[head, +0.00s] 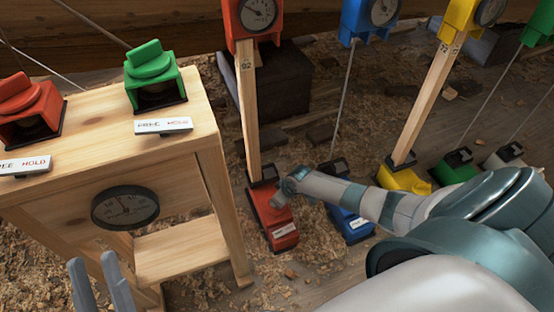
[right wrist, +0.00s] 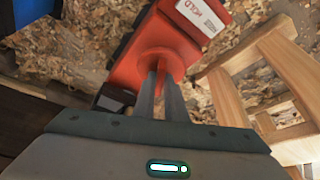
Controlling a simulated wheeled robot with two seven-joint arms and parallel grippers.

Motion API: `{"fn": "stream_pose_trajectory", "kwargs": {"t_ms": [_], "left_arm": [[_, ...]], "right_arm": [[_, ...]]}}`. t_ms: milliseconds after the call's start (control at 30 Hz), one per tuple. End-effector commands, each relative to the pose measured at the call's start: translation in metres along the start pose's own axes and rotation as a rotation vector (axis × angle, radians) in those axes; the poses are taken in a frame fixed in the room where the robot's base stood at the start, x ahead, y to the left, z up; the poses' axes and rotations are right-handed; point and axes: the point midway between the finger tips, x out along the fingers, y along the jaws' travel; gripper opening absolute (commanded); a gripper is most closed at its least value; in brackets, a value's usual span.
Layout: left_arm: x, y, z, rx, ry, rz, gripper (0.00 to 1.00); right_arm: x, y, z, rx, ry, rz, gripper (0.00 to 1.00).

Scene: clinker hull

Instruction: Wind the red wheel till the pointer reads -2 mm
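The red wheel (right wrist: 160,62) sits on a red floor block (head: 271,222) with a white HOLD label, at the foot of a wooden post. My right gripper (right wrist: 163,78) is over it in the right wrist view, its two fingers close together and shut on the wheel's raised middle. In the head view my right wrist hides most of the wheel. A red-cased dial (head: 257,15) tops the same post; its pointer is too small to read. My left gripper (head: 97,270) is at the lower left, fingers apart and empty, in front of the wooden stand.
A wooden stand (head: 190,118) at left carries another red block (head: 28,110), a green block (head: 152,78) and a dark-rimmed dial (head: 125,207). Blue (head: 348,215) and yellow (head: 404,180) floor blocks stand to the right, with rods and posts rising from them. Wood shavings cover the floor.

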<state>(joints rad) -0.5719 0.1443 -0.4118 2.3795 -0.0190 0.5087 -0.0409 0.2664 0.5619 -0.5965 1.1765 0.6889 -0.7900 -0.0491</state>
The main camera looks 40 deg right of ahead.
Motion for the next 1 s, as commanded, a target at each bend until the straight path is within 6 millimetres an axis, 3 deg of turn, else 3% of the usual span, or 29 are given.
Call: {"fn": "stream_pose_trajectory", "kwargs": {"t_ms": [67, 433, 667, 767, 1000], "left_arm": [[0.0, 0.0, 0.0, 0.0, 0.0, 0.0, 0.28], [0.001, 0.0, -0.001, 0.0, 0.001, -0.001, 0.28], [0.002, 0.004, 0.003, -0.008, -0.049, 0.0, 0.28], [-0.019, 0.017, 0.021, -0.037, -0.174, 0.004, 0.28], [-0.023, 0.011, 0.053, -0.036, -0.349, -0.007, 0.28]], "right_arm": [[0.0, -0.001, 0.0, 0.0, 0.0, -0.001, 0.28], [-0.002, 0.0, 0.0, -0.001, 0.0, 0.0, 0.28], [-0.018, 0.0, -0.001, -0.002, 0.002, 0.0, 0.28], [-0.032, 0.0, -0.001, -0.002, 0.0, 0.0, 0.28], [-0.055, 0.0, 0.0, -0.001, 0.0, 0.0, 0.28]]}}
